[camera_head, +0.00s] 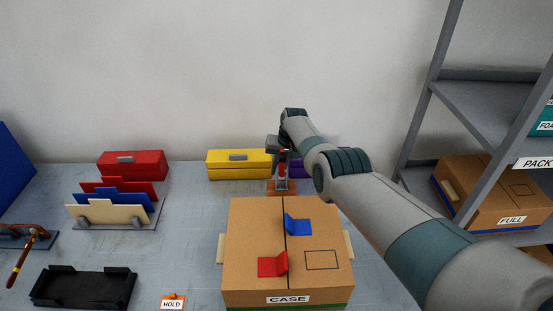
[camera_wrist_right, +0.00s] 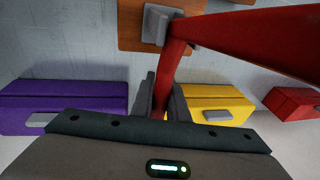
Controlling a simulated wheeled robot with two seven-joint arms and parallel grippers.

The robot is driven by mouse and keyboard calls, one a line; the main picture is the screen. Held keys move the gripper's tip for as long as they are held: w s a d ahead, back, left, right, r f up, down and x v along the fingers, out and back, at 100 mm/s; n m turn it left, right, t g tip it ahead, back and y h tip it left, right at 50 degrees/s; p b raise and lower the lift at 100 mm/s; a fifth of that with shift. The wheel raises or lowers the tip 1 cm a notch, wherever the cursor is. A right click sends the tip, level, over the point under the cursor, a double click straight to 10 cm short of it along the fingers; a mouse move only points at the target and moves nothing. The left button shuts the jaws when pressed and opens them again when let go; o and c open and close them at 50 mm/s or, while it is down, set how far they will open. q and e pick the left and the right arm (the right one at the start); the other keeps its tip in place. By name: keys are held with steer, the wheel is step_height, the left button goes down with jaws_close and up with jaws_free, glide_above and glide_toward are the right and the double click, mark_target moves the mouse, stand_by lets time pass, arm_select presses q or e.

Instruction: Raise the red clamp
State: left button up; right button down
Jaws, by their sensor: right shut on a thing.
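The red clamp (camera_head: 281,171) is at the back of the table, behind the cardboard case. In the right wrist view its red bar (camera_wrist_right: 240,42) runs from a grey block on a brown wooden base (camera_wrist_right: 130,38) toward the upper right. A red part also passes down between my fingers. My right gripper (camera_wrist_right: 165,100) is shut on this red part, close to the base. In the head view my right gripper (camera_head: 280,155) is above the base, partly hidden by my arm. My left gripper is not in view.
The cardboard case (camera_head: 245,235) stands in front of the clamp, with red and blue tabs on top. A yellow box (camera_head: 238,164) and a purple box (camera_head: 298,166) flank the clamp. A grey shelf (camera_head: 480,100) rises at the right. Free table lies left of the case.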

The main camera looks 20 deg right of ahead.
steer(key=shift+s+f, duration=0.1)
steer(key=shift+f, duration=0.05)
steer(key=c, duration=1.7)
jaws_free()
steer(key=shift+r, duration=0.2)
steer(key=p+v, duration=0.2)
steer(key=shift+r+p, duration=0.3)
steer(key=shift+d+r, duration=0.1)
steer(key=shift+r, duration=0.25)
steer(key=b+v, duration=0.1)
steer(key=v, duration=1.2)
steer(key=shift+s+d+r+b, duration=0.1)
steer(key=shift+s+r+b, duration=0.05)
steer(key=shift+r+b, duration=0.15)
